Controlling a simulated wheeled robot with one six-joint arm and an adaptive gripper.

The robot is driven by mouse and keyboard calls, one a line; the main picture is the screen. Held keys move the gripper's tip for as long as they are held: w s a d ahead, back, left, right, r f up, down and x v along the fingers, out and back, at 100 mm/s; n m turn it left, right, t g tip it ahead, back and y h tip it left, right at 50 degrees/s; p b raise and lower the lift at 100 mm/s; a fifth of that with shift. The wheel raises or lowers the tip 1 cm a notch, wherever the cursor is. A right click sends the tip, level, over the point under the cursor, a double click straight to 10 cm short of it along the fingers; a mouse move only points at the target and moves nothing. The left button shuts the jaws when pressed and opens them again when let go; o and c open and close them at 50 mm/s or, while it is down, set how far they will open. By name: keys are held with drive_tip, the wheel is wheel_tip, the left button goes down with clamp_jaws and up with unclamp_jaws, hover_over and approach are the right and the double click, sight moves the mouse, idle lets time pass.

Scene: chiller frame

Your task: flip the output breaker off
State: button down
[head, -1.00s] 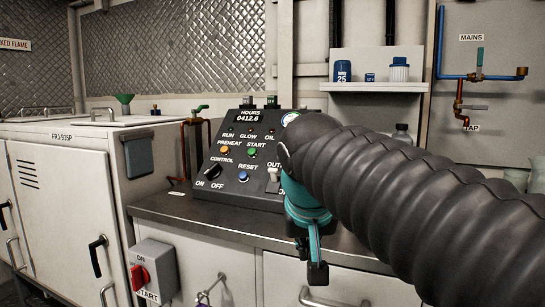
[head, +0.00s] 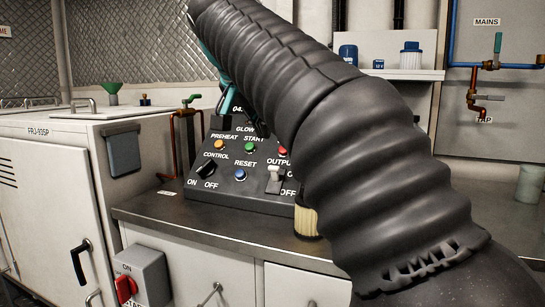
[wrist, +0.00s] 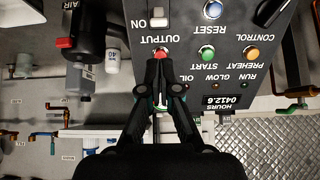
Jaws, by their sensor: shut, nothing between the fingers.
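The output breaker (head: 274,180) is a pale toggle on the right of the sloped black control panel (head: 225,192), below the OUTPUT label. An OFF label is partly visible to its right. I cannot tell for sure which way the toggle is set. In the wrist view the breaker (wrist: 158,21) is at the top, beside an ON label. My gripper (wrist: 160,60) is shut and empty, its fingertips near the red button by the OUTPUT label and apart from the breaker. In the head view my arm crosses the panel's upper right, and the fingertips are largely hidden.
Preheat, start and reset buttons and the black control knob (head: 207,166) sit left of the breaker. A cream-sided filter (head: 306,221) stands on the bench right of the panel, partly behind my arm. A red rotary switch (head: 126,289) is on the cabinet front. A shelf holds containers behind.

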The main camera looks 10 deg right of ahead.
sight(275, 167)
drive_tip(key=shift+d, duration=0.1)
drive_tip(key=b+x, duration=0.1)
drive_tip(key=x, duration=0.9)
drive_tip(key=shift+b, duration=0.35)
